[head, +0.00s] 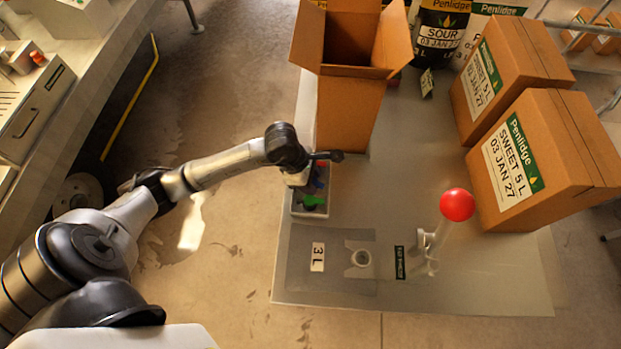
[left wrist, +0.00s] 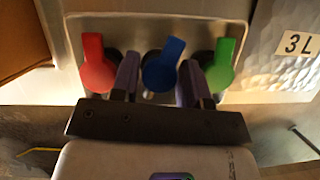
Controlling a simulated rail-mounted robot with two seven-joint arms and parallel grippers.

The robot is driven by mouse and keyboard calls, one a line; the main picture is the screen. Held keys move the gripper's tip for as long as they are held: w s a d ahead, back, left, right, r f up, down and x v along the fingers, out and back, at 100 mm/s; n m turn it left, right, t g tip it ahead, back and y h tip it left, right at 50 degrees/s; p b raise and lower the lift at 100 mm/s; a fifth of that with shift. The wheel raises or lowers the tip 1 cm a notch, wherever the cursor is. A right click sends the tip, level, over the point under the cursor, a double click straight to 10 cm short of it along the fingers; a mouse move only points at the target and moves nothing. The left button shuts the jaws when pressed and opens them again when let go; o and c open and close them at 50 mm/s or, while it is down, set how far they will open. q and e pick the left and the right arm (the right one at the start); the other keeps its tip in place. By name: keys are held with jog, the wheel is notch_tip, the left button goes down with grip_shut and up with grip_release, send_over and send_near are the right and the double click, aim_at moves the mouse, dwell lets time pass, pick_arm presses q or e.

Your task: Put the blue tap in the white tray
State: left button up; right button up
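The blue tap (left wrist: 163,66) lies between a red tap (left wrist: 97,64) and a green tap (left wrist: 220,65) in a shallow pale metal-looking tray (left wrist: 150,25). My left gripper (left wrist: 159,80) is over this tray, with its two fingers apart, one on each side of the blue tap. I cannot tell whether either finger touches it. In the head view the left gripper (head: 304,178) partly covers the blue tap; the green tap (head: 312,202) shows below it. I cannot make out a separate white tray for certain. My right gripper is not in view.
An open cardboard box (head: 352,100) stands just behind the tap tray. Closed cartons (head: 540,160) stand right. The table's middle is clear.

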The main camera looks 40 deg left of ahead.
pick_arm(q)
jog(key=shift+r, duration=0.25)
jog(key=v, duration=1.1)
jog(key=shift+a+r+p, duration=0.15)
jog(key=shift+r+p, duration=0.25)
